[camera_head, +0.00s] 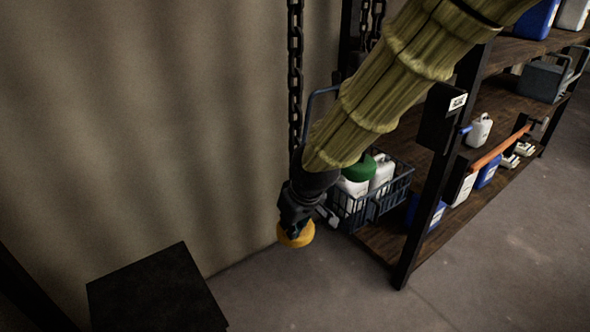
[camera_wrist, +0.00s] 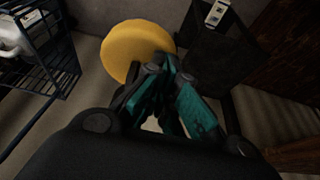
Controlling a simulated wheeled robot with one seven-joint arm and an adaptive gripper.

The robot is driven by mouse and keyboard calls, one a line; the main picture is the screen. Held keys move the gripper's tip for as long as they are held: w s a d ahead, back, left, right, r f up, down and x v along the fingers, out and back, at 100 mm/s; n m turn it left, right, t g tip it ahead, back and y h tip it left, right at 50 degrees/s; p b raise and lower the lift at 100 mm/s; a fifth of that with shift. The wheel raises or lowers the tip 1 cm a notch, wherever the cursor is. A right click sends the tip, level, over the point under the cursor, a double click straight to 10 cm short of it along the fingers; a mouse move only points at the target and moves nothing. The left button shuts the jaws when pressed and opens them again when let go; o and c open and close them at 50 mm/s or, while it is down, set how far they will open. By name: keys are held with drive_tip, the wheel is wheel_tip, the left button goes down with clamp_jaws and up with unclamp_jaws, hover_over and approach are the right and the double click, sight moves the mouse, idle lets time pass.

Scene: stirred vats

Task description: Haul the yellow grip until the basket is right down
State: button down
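The yellow grip (camera_head: 297,236) hangs low at the lower end of a dark chain (camera_head: 295,60) along the wall. My gripper (camera_head: 294,215) is right on top of it, its fingers drawn close together around the part just above the yellow disc. In the wrist view the disc (camera_wrist: 135,48) shows just beyond the teal fingers (camera_wrist: 164,75); the part between them is mostly hidden. The blue wire basket (camera_head: 372,204) is right of my gripper, holding white containers and a green-topped one. My arm hides part of it, and I cannot tell whether its bottom touches anything.
A dark-framed shelf (camera_head: 402,262) with wooden boards stands at the right, carrying bottles, canisters and an orange bar (camera_head: 498,148). A black box-like block (camera_head: 155,292) stands at the lower left. The floor (camera_head: 480,290) in front of the shelf is clear.

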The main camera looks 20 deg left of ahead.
sight(291, 244)
drive_tip(key=shift+f+b, duration=1.75)
drive_tip(key=shift+f, duration=1.45)
drive_tip(key=shift+r+p, duration=3.15)
drive_tip(key=shift+r, duration=1.05)
wheel_tip(291, 244, up, 5)
drive_tip(key=p, duration=0.3)
